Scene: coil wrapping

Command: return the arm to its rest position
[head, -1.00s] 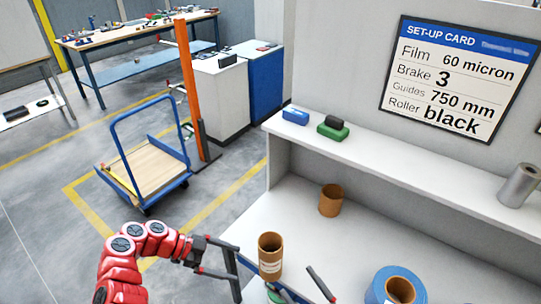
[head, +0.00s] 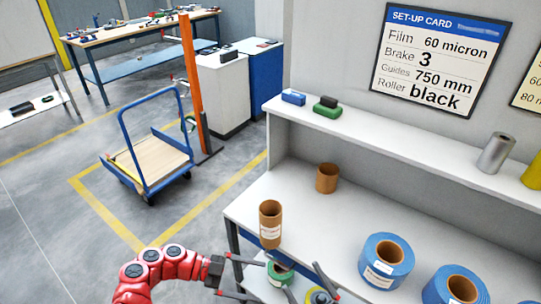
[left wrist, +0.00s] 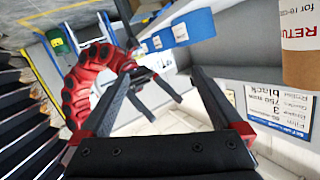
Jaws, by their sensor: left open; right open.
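My left gripper (head: 263,280) comes in from the left on a red arm, at the front edge of the white bench (head: 310,215). Its dark fingers are apart and empty, beside and below a labelled cardboard tube (head: 270,224). My right gripper (head: 303,277) shows only as two spread dark fingers at the bottom of the head view; its arm is out of frame. In the left wrist view my left gripper's fingers (left wrist: 165,95) are wide apart with nothing between them held. Another red arm of mine, with a gripper, shows behind them.
A second tube (head: 327,178) stands farther back. Blue rolls (head: 386,261) sit at the right, and a green roll (head: 280,272) lies near my left fingers. A shelf (head: 400,143) runs along the back. A blue cart (head: 152,158) stands on the floor at left.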

